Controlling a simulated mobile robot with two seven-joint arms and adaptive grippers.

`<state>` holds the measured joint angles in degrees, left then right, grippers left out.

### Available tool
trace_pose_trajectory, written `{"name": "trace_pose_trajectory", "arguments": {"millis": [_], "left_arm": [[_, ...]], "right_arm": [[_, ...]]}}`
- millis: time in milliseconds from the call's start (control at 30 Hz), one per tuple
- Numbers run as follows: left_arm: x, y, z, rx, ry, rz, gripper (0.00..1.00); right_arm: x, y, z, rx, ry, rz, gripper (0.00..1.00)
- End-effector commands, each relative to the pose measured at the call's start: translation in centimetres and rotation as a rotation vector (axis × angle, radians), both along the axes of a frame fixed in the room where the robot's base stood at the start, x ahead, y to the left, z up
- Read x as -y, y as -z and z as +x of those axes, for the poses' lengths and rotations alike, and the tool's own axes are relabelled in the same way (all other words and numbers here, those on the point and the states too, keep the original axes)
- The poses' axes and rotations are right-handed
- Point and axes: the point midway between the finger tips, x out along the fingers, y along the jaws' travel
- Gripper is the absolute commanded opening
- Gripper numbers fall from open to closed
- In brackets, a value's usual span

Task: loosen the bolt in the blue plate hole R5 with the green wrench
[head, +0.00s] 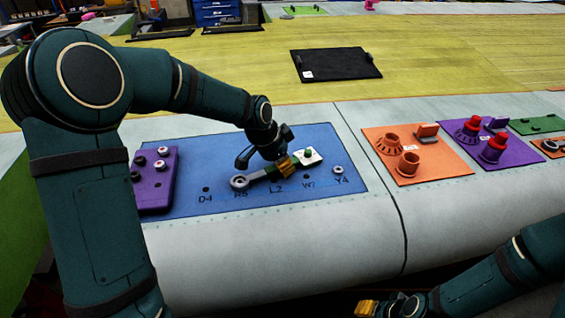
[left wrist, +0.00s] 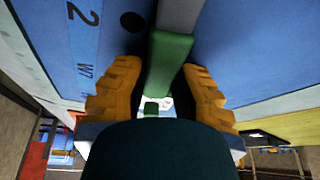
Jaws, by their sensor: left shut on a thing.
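The blue plate (head: 215,205) lies on the pale wing surface, with labels D4, R5, L2, W7 and Y4. My left gripper (head: 285,168) is shut on the green wrench (head: 258,176), low over the plate near L2 and W7. In the left wrist view the green grip (left wrist: 168,62) sits between the left gripper's yellow fingers. The wrench's grey ring end (head: 239,182) points left and lies at hole R5, just above its label. The ring hides the R5 bolt; I cannot tell whether it is seated around it. My right gripper (head: 367,307) shows only in part at the bottom.
A purple block (head: 155,182) with several bolts stands on the plate's left. A bolt (head: 338,170) sits at Y4. A white piece with a green top (head: 311,158) is just right of my left gripper. Orange (head: 430,172) and purple (head: 515,156) plates with fittings lie right.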

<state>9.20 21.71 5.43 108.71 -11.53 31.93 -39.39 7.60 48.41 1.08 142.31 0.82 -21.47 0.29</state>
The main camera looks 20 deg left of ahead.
Motion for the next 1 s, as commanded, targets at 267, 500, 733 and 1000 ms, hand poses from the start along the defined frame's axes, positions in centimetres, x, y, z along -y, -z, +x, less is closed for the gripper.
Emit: {"name": "trace_pose_trajectory", "arguments": {"millis": [267,500,733,1000], "left_arm": [[0.0,0.1,0.0,0.0,0.0,0.0,0.0],[-0.7,0.1,0.5,0.0,-0.07,0.002,0.0],[-1.8,0.0,1.2,-0.001,-0.181,0.001,0.0],[-2.1,-0.1,1.4,0.0,-0.212,0.0,0.0]], "right_arm": [[0.0,0.1,0.0,0.0,0.0,0.0,0.47],[0.0,0.3,0.0,0.0,0.0,0.0,0.47],[0.0,0.5,0.0,0.0,0.0,0.0,0.47],[0.0,0.5,0.0,0.0,0.0,0.0,0.47]]}}
